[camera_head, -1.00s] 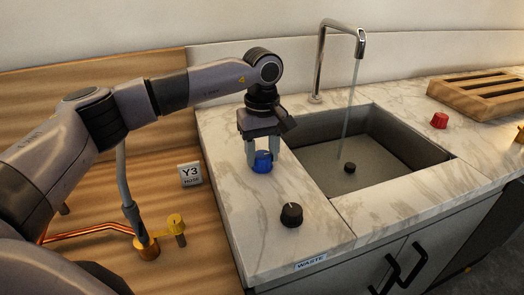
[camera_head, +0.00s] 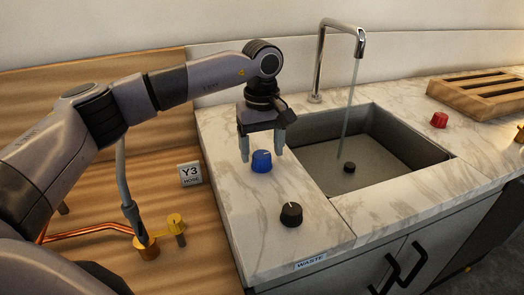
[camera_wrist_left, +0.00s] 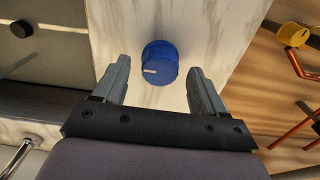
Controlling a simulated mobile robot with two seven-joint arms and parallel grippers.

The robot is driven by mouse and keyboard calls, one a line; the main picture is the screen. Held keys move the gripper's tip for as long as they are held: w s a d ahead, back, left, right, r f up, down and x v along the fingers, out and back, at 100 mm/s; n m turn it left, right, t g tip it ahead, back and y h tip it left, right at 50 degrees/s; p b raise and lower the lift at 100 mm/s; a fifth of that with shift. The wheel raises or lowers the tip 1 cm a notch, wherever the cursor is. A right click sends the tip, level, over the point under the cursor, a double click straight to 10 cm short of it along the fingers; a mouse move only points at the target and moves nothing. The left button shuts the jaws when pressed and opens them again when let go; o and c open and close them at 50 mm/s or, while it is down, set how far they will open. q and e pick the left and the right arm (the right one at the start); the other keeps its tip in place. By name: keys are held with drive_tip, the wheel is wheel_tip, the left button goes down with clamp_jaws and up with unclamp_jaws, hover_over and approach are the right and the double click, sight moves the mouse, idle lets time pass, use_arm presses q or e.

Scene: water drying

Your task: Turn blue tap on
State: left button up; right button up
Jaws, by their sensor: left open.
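The blue tap (camera_head: 261,162) is a round blue knob with a pale pointer mark, on the marble counter left of the sink. In the left wrist view the blue tap (camera_wrist_left: 160,62) sits just beyond and between the fingertips, touching neither. My left gripper (camera_head: 262,156) is open above the knob, pointing down; it also shows in the left wrist view (camera_wrist_left: 158,68). A stream of water (camera_head: 347,110) runs from the chrome faucet (camera_head: 322,60) into the sink (camera_head: 385,150). My right gripper is not in view.
A black knob (camera_head: 291,214) stands nearer the counter's front edge. A red knob (camera_head: 440,120) and a wooden rack (camera_head: 478,95) are right of the sink.

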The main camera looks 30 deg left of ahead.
sight(262, 154)
use_arm(q)
wheel_tip(262, 154, up, 6)
idle(0.7)
